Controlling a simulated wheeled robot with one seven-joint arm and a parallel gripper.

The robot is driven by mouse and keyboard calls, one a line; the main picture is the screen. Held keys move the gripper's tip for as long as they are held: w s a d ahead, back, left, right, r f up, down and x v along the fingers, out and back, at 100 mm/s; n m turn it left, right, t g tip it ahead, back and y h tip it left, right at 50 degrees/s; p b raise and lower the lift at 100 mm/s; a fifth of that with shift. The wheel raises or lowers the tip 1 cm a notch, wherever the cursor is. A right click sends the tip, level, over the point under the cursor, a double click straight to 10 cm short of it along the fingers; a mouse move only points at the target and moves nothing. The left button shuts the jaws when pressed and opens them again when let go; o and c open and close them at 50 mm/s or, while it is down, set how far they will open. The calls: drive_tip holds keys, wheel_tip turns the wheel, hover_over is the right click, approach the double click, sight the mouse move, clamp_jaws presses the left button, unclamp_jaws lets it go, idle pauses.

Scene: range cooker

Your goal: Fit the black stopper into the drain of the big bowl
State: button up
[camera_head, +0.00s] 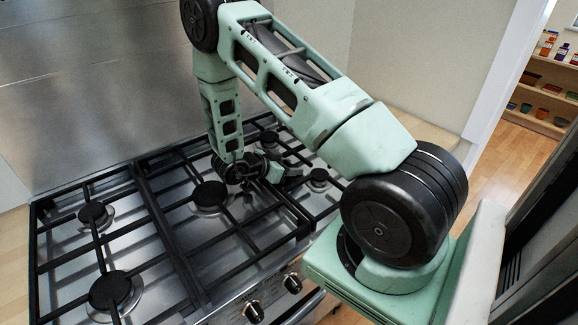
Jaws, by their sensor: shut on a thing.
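My gripper (284,177) is low over the back right part of the cooker's hob, at the end of my green arm. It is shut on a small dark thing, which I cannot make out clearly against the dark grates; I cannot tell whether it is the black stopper. No big bowl and no drain show in this view. The steel hob (125,240) with its black grates fills the left and middle. A black burner cap (210,194) sits just left of my gripper, and another burner cap (319,175) just right of it.
More burner caps stand at the left (95,213) and front left (109,290). Control knobs (253,311) line the front edge. A steel back panel (90,90) rises behind the hob. A wooden counter strip (435,137) is at the right. Shelves (548,95) stand beyond a doorway.

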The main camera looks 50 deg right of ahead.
drive_tip(key=shift+f, duration=0.15)
drive_tip(key=o, duration=1)
